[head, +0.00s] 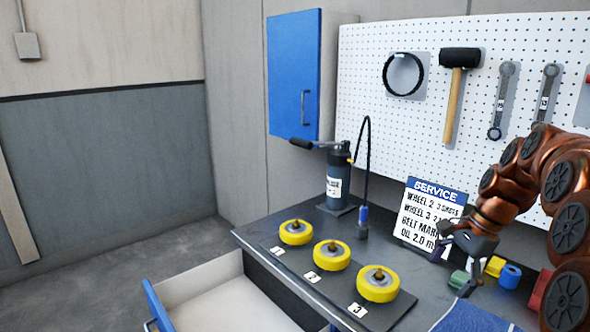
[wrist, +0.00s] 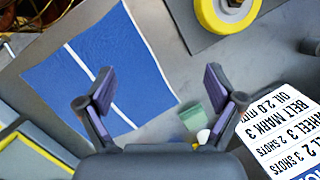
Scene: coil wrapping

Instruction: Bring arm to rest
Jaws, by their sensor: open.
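My copper-coloured arm (head: 540,170) reaches in from the right over the workbench. My gripper (head: 455,258) hangs above the bench, in front of the service sign (head: 425,215). In the wrist view my gripper (wrist: 157,80) has its two fingers spread wide with nothing between them. Below it lie a blue cloth (wrist: 105,75) with a white stripe and bare grey bench top. A small green block (wrist: 192,117) shows near the right finger.
Three yellow wheels (head: 377,283) sit on a numbered dark plate. A black oil can (head: 340,180) with a hose stands behind them. An open drawer (head: 215,285) juts out at the front left. Tools hang on the pegboard (head: 425,120). A blue roll (head: 510,276) stands near my arm.

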